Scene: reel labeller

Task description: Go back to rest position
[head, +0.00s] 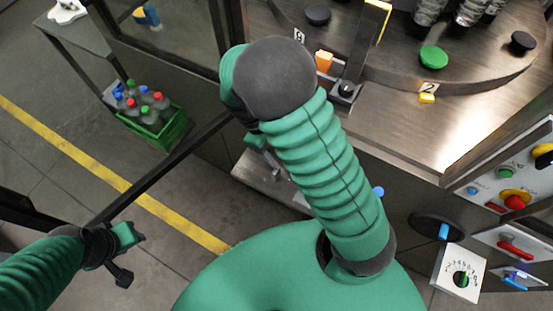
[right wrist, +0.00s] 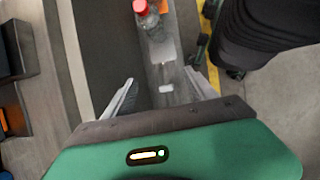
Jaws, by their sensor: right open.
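My right arm (head: 325,170) fills the middle of the head view, green and ribbed with a dark rounded joint at its upper end. Its gripper is mostly hidden behind the arm there. In the right wrist view my right gripper (right wrist: 165,90) is open, with its two pale fingers spread apart. A clear bottle with a red cap (right wrist: 142,8) shows beyond the fingers near the top; nothing is visibly clamped. My left gripper (head: 122,245) is at the lower left of the head view, apart from the bottles. I cannot tell how its jaws stand.
A green crate (head: 172,130) of capped bottles stands on the floor at left. The steel machine table (head: 425,130) with a round plate is at upper right. A control panel (head: 515,180) and knobs are at right. A dark bar (head: 165,175) crosses near my left gripper.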

